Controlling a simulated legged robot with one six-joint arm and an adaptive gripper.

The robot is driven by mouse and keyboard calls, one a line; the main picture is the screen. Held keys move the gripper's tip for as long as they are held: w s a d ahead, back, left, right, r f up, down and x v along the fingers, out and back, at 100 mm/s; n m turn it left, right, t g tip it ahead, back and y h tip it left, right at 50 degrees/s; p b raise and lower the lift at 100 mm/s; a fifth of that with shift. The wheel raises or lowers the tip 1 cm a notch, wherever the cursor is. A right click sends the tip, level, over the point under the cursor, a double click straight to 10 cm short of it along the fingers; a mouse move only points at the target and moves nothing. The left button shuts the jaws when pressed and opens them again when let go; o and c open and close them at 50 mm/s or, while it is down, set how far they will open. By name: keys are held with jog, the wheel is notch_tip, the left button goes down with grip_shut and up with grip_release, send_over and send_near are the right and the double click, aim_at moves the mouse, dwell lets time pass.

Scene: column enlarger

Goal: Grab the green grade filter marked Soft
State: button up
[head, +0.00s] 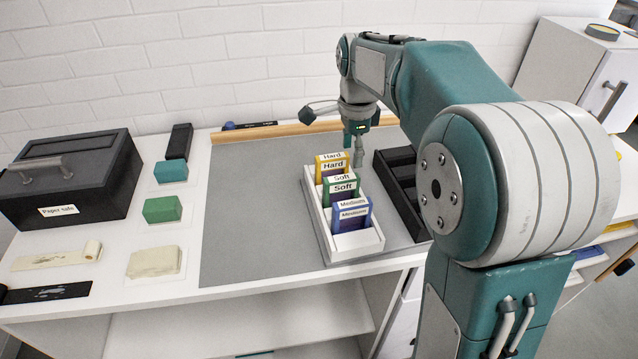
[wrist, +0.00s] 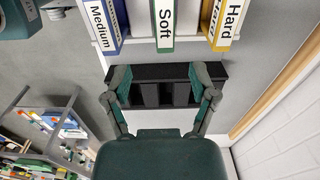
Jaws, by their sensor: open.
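The green filter marked Soft (head: 341,188) stands upright in a white tray (head: 362,243), between the yellow Hard filter (head: 328,166) and the blue Medium filter (head: 351,215). In the wrist view the Soft filter (wrist: 164,25) is at the top middle, with Medium (wrist: 104,22) to its left and Hard (wrist: 226,22) to its right. My gripper (wrist: 163,88) is open and empty, its two fingers spread apart. In the head view my gripper (head: 358,152) is near the tray's far right end, apart from the Soft filter.
A black compartmented rack (head: 398,185) stands right of the tray. A wooden strip (head: 255,134) runs along the bench's back edge by the wall. A dark paper safe (head: 75,175) and several small blocks and cloths lie at left. The grey mat (head: 245,210) left of the tray is clear.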

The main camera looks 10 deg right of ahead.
aim_at(341, 188)
jog(key=shift+w+a+f, duration=0.15)
jog(key=shift+a+f, duration=0.05)
jog(key=shift+f, duration=0.1)
jog(key=f, duration=0.4)
jog(key=shift+a+f, duration=0.35)
jog(key=f, duration=0.5)
jog(key=shift+w+a+f, duration=0.15)
jog(key=shift+a+f, duration=0.15)
grip_shut()
